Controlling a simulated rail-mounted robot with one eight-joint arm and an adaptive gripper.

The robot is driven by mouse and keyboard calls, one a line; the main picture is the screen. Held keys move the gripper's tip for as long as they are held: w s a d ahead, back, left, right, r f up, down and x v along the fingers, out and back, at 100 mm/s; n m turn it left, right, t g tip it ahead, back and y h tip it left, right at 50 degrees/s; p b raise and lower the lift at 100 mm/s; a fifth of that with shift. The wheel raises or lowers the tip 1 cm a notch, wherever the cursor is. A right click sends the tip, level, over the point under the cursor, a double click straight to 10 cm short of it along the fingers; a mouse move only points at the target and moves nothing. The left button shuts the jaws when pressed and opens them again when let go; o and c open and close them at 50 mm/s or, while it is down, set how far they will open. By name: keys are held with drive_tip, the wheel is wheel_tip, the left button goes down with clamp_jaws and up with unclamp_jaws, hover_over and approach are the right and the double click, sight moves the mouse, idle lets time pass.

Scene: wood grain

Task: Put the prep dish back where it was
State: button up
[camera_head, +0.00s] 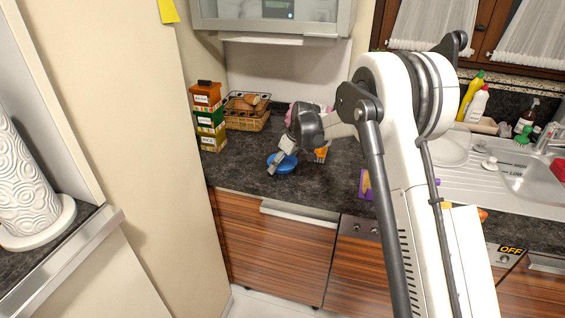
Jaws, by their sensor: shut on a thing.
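The prep dish, a small round blue dish (285,166), is on or just above the dark countertop near its front edge, in the middle of the head camera view. My gripper (275,165) reaches down to it from the upper right and is shut on its left rim. My gripper hides part of the dish's top. I cannot tell whether the dish touches the counter.
Stacked labelled boxes (208,118) and a wicker basket of bread (247,111) stand at the back left of the dark counter (240,170). An orange item (321,154) is close right of the dish. A sink (525,178) and bottles (477,103) are at right.

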drive_tip(key=shift+f, duration=0.2)
drive_tip(key=o, duration=1.2)
drive_tip(key=shift+r, duration=0.2)
drive_tip(key=v, duration=1.2)
